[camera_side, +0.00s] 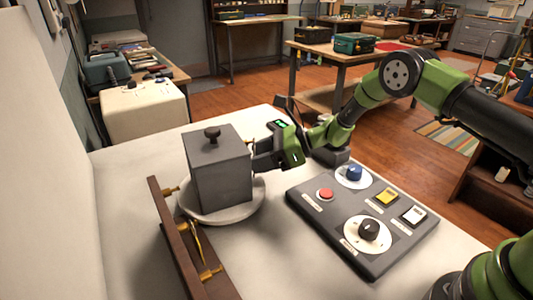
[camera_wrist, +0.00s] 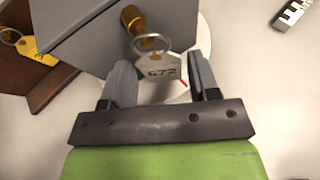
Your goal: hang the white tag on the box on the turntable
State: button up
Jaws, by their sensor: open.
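The grey box (camera_side: 218,170) with a dark knob on top stands on the round white turntable (camera_side: 250,208). In the wrist view a brass peg (camera_wrist: 131,18) sticks out of the box (camera_wrist: 85,28). The white tag (camera_wrist: 163,67), marked GT2, has a metal ring (camera_wrist: 152,42) that overlaps the peg's end and appears to hang on it; I cannot tell how far on it sits. My gripper (camera_wrist: 160,62) is open, with one finger on each side of the tag. In the side view my gripper (camera_side: 257,156) is close to the box's right face, and the tag is hidden.
A brown rack (camera_side: 180,245) with brass pegs stands close left of the turntable. A yellow tag (camera_wrist: 38,50) hangs there. A grey control panel (camera_side: 330,225) with buttons and dials lies to the right. The white table is clear in front, between rack and panel.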

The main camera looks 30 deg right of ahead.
jog(key=c, duration=0.7)
jog(key=shift+a+r, duration=0.1)
jog(key=shift+a, duration=0.1)
jog(key=shift+c, duration=0.2)
jog(key=shift+a+r, duration=0.15)
jog(key=shift+a, duration=0.05)
jog(key=shift+d, duration=0.25)
jog(key=shift+s+d, duration=0.1)
jog(key=shift+d, duration=0.6)
